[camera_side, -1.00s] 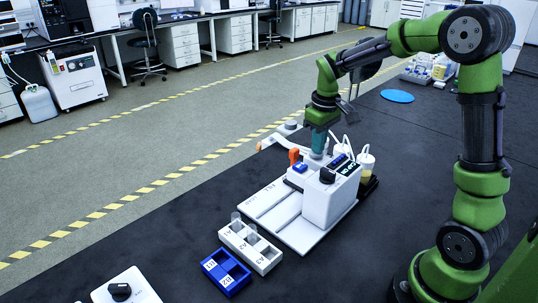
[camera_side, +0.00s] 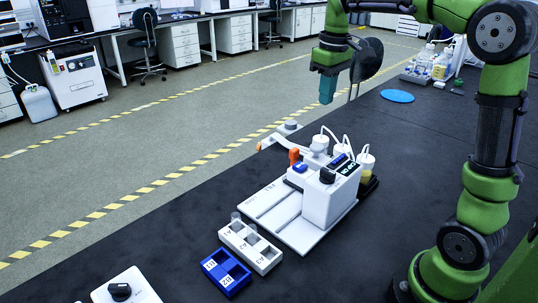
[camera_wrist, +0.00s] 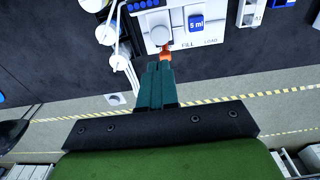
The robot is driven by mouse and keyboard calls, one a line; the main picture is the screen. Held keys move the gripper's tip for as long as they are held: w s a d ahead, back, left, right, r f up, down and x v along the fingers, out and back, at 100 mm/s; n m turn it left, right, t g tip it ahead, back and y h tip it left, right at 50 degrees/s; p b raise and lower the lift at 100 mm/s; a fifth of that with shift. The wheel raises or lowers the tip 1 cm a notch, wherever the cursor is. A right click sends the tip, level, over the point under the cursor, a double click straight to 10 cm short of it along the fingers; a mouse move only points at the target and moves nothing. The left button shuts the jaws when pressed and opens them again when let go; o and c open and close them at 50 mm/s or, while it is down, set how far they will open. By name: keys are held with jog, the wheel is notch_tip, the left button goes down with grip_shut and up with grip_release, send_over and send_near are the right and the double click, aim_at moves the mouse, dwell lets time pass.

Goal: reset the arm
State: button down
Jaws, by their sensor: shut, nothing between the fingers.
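My gripper (camera_side: 327,88) hangs in the air above and behind the white chromatography machine (camera_side: 330,205), well clear of it. Its teal fingers point down, are shut together and hold nothing. In the wrist view my gripper (camera_wrist: 158,68) shows its closed fingers over the machine's edge, with the FILL and LOAD labels and a blue 5 ml block (camera_wrist: 196,22) in sight. An orange lever (camera_side: 294,156) stands on the machine's left side.
The dark table between is clear.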

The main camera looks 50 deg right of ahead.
dwell(0.6)
jog(key=s+a+f+m+t+y, duration=0.1)
jog(key=s+a+f+m+t, duration=0.1)
jog(key=s+a, duration=0.5)
jog(key=s+a+f+m+t+y, duration=0.1)
jog(key=s+a+f+m+t, duration=0.1)
jog(key=s+a+t, duration=0.2)
jog(key=s+a, duration=0.3)
jog(key=shift+f, duration=0.4)
